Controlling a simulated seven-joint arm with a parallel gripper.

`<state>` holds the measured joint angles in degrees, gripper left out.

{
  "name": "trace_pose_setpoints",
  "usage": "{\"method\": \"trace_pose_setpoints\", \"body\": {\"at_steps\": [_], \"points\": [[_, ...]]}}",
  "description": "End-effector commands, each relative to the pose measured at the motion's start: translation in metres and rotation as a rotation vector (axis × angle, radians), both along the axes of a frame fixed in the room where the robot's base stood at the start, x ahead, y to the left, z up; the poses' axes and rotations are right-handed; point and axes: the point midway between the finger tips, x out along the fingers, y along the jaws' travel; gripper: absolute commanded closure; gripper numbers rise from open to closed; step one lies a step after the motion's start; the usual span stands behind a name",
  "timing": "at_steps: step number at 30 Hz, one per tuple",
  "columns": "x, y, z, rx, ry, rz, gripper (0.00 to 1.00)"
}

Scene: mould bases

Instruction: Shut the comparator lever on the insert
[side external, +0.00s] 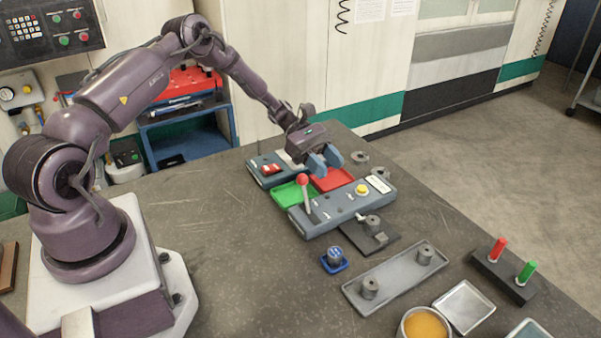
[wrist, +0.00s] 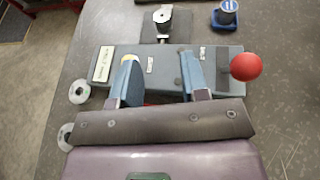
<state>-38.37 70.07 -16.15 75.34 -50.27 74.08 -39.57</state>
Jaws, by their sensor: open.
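The lever has a red ball knob (side external: 303,180) and a pale stem, and stands roughly upright at the left end of a grey-blue box (side external: 335,212). The knob also shows in the wrist view (wrist: 246,67), right of the fingers. My gripper (side external: 325,162) is open and empty, above the red tray behind the box. In the wrist view its fingers (wrist: 158,58) point across the box, apart from the knob. A metal insert (side external: 372,224) stands on a dark plate (side external: 358,237) in front of the box; it also shows in the wrist view (wrist: 163,15).
A green tray (side external: 287,194) and a red tray (side external: 334,180) lie behind the box. A small blue holder (side external: 333,261) and a metal tray with two inserts (side external: 395,284) stand in front.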

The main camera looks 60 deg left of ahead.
Motion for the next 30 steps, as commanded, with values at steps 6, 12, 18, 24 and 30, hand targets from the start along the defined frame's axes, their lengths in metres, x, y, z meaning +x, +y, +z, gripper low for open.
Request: {"method": "trace_pose_setpoints", "body": {"at_steps": [6, 12, 18, 24, 30], "points": [[-0.033, 0.094, 0.006, 0.058, 0.006, 0.104, 1.00], [-0.091, 0.154, 0.024, 0.048, 0.015, 0.037, 1.00], [-0.101, 0.152, 0.031, 0.012, 0.008, -0.027, 1.00], [-0.100, 0.151, 0.031, 0.012, 0.007, -0.027, 1.00], [-0.098, 0.143, 0.028, 0.011, 0.007, -0.028, 1.00]]}}
